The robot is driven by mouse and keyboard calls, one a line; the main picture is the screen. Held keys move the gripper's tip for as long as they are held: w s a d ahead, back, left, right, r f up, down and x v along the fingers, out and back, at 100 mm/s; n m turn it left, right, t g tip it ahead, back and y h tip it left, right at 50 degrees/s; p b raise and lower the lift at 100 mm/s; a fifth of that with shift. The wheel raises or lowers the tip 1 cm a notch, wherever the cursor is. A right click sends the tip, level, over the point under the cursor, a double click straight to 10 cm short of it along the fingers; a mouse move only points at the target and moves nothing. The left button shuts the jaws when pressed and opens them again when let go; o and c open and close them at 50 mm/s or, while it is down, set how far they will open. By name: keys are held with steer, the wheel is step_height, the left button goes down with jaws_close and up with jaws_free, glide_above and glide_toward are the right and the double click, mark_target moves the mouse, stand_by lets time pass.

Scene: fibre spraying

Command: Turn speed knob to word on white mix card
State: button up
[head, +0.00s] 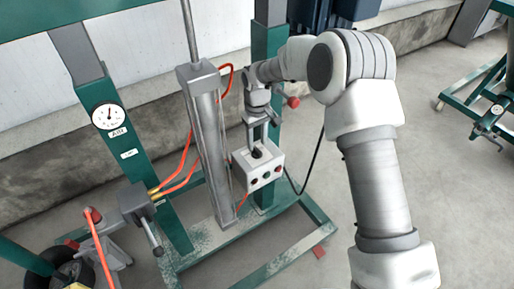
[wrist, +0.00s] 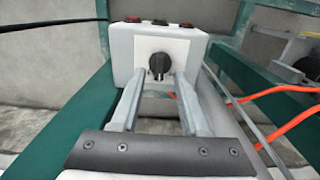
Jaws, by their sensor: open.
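The speed knob is a black knob (wrist: 159,63) on a pale plate on the white control box (wrist: 122,55). In the head view the box (head: 268,172) sits by the green frame, with the dark knob (head: 257,153) on its top face. My gripper (wrist: 159,76) is open, its two grey fingers to either side of the knob, with visible gaps in the wrist view. In the head view my gripper (head: 260,141) points down at the knob. Dial words around the knob are not readable. I cannot identify a white mix card in either view.
A round gauge (head: 109,116) with a small label and another small white tag (head: 129,154) are on the left green post. A grey cylinder (head: 209,150) and orange hoses (head: 178,172) stand left of the box.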

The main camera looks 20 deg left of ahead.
mark_target(257, 152)
steer(key=shift+f, duration=1.45)
steer(key=shift+c, duration=0.3)
jaws_close()
